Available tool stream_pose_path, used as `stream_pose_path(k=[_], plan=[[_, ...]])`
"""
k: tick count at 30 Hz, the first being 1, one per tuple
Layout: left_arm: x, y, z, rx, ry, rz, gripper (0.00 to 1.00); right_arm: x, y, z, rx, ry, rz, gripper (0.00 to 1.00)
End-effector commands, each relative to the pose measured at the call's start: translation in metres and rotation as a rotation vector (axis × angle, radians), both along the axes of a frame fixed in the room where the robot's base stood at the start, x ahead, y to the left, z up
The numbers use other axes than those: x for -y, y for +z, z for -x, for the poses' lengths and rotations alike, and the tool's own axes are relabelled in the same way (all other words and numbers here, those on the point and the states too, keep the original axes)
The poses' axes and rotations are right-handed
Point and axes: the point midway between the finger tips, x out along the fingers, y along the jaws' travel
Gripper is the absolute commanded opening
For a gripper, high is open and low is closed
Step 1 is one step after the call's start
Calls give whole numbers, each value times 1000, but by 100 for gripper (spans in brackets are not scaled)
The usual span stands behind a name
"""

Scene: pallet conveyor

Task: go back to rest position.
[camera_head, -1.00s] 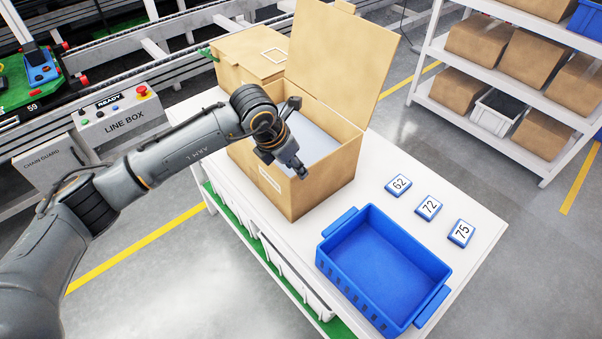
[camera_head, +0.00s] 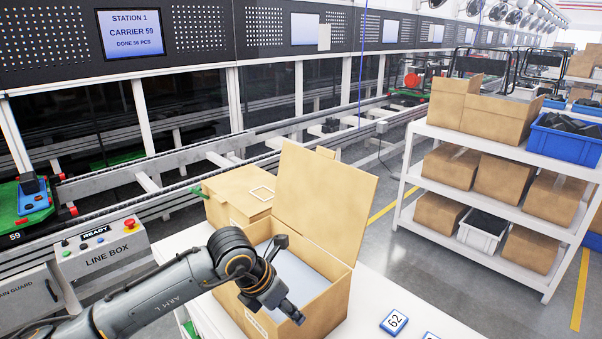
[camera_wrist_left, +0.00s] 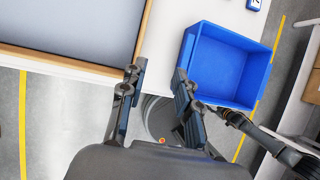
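My left gripper (camera_head: 285,304) is over the front of an open cardboard box (camera_head: 333,306) in the head view. In the left wrist view its two fingers (camera_wrist_left: 158,90) stand apart with nothing between them. The box holds something flat and pale grey, and its lid (camera_head: 322,200) stands up. A dark arm part, seemingly my right arm with its gripper (camera_wrist_left: 232,117), shows beside the blue bin in the left wrist view; its fingers are too small to read. The right arm is not in the head view.
The blue bin (camera_wrist_left: 193,50) looks empty. A numbered 62 block (camera_head: 394,322) lies on the white table (camera_head: 372,293). A closed carton (camera_head: 232,195) stands behind the open box. The line box (camera_head: 102,250) is left, the conveyor behind, a loaded shelf (camera_head: 408,210) right.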

Motion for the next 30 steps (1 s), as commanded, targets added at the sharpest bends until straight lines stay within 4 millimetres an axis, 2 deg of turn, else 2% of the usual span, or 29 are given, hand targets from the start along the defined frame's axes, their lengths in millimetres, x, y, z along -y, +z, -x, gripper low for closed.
stream_pose_path(k=[3, 5, 6, 8, 9, 11, 12, 14, 15, 17, 20, 21, 23, 24, 26, 27, 29, 30], plan=[[61, 8, 36, -63, -64, 279, 32, 0, 0, 0, 0, 0, 0, 40], [95, 26, 59, -107, -83, 484, 32, 0, 0, 0, 0, 0, 0, 40], [116, 44, 73, -140, -83, 637, 32, 0, 0, 0, 0, 0, 0, 40], [136, 76, 87, -187, -57, 862, 32, -1, 0, 0, 0, 0, 0, 40], [143, 99, 94, -218, -28, 1009, 32, -1, 0, 0, 0, 0, -1, 40], [144, 132, 96, -265, 40, 1224, 32, -1, 0, 0, 0, 0, -1, 40], [139, 153, 94, -296, 101, 1362, 32, -1, 0, 0, 0, 0, -1, 40], [123, 178, 86, -341, 214, 1560, 32, -1, 0, 0, 0, -1, -1, 40], [108, 190, 78, -370, 304, 1683, 32, -1, 0, 0, 0, -1, -1, 40], [80, 201, 63, -413, 460, 1853, 32, -1, 0, 0, 0, -1, -1, 40], [23, 193, 38, -477, 777, 2090, 32, -1, 0, 0, 0, -1, -1, 40], [-2, 181, 30, -503, 923, 2164, 32, -1, 0, 0, 0, -1, -1, 40], [-37, 155, 22, -538, 1155, 2250, 32, -1, 0, 0, 0, -1, -1, 40], [-60, 133, 21, -560, 1319, 2288, 32, -1, 0, 0, 0, -1, -1, 40], [-89, 97, 24, -588, 1564, 2315, 32, -1, 0, 0, 0, -1, -1, 40], [-106, 72, 31, -608, 1727, 2313, 32, -1, 0, 0, 0, -1, -1, 40], [-127, 34, 46, -633, 1970, 2283, 32, -1, 0, 0, 0, -1, -1, 40], [-139, 9, 59, 640, -2102, -2216, 32, -1, 0, 0, 0, -1, -1, 40]])
